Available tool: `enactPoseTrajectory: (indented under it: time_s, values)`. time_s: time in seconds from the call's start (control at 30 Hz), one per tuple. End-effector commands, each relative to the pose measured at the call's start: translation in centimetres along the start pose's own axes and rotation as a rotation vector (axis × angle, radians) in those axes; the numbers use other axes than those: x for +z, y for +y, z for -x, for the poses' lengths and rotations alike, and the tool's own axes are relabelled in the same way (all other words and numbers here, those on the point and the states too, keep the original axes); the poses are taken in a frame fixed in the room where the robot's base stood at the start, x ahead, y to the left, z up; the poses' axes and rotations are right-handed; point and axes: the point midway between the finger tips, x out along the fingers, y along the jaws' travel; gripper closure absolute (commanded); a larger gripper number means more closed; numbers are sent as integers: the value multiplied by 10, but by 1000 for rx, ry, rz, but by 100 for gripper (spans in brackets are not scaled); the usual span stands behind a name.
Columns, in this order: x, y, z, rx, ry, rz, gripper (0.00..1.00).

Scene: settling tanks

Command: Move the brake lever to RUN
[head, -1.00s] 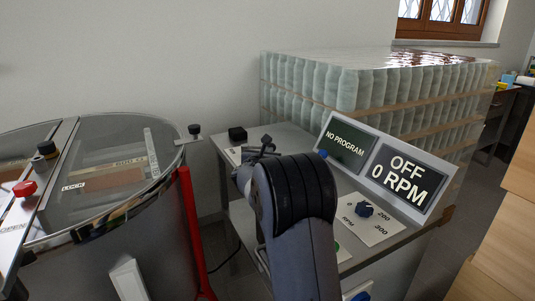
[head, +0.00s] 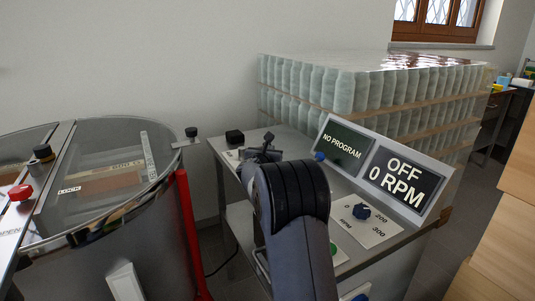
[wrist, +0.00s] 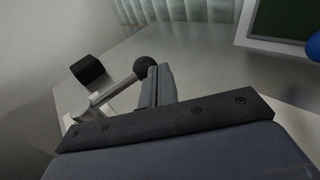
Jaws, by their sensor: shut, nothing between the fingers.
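The brake lever (wrist: 112,98) shows in the wrist view as a pale metal rod with a round black ball knob (wrist: 144,67) at its tip, leaning up to the right. My gripper (wrist: 162,82) is shut and empty, its fingers close beside the right side of the knob. I cannot tell whether they touch it. In the head view my gripper (head: 260,154) is over the back left of the control console (head: 219,143), and the lever there is mostly hidden or too small to make out. The RUN marking is not readable.
A black block (head: 235,137) sits behind the lever, also in the wrist view (wrist: 88,70). The tilted display panel (head: 376,165) reads "NO PROGRAM" and "OFF 0 RPM". A speed dial (head: 361,211) is right of my arm. A glass-lidded drum (head: 105,190) stands left; wrapped bottles (head: 350,90) stand behind.

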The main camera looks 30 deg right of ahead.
Motion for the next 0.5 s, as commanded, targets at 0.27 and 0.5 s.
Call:
enactPoseTrajectory:
  time_s: [0.27, 0.5]
  values:
    - [1, 5, -25, 0, 0, -2, 100]
    - [4, 12, -39, 140, 0, 15, 100]
